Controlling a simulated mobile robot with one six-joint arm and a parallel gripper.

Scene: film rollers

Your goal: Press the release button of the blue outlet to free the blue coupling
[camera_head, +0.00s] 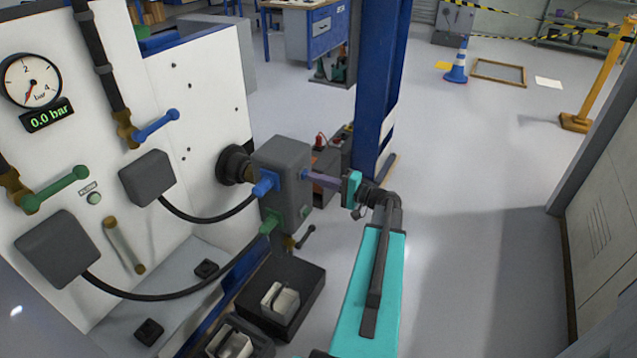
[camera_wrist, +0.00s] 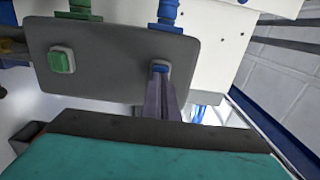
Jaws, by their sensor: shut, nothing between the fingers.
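A grey outlet block (camera_head: 285,160) stands out from the white panel in the head view. A blue coupling (camera_head: 265,184) is on its left side, with a dark hose running to it; its blue body also shows at the top of the wrist view (camera_wrist: 166,14). The blue release button (camera_wrist: 160,67) is on the block's face towards my gripper. My gripper (camera_wrist: 160,76) is shut and empty, its narrow fingertips at the blue button, touching or nearly so. In the head view my gripper (camera_head: 309,176) reaches the block from the right. How far the button is pressed cannot be told.
A green button (camera_wrist: 61,61) sits beside the blue one, with a green coupling (camera_head: 269,223) below the blue coupling. Black trays (camera_head: 297,318) stand below the block. A blue post (camera_head: 378,90) rises behind my gripper.

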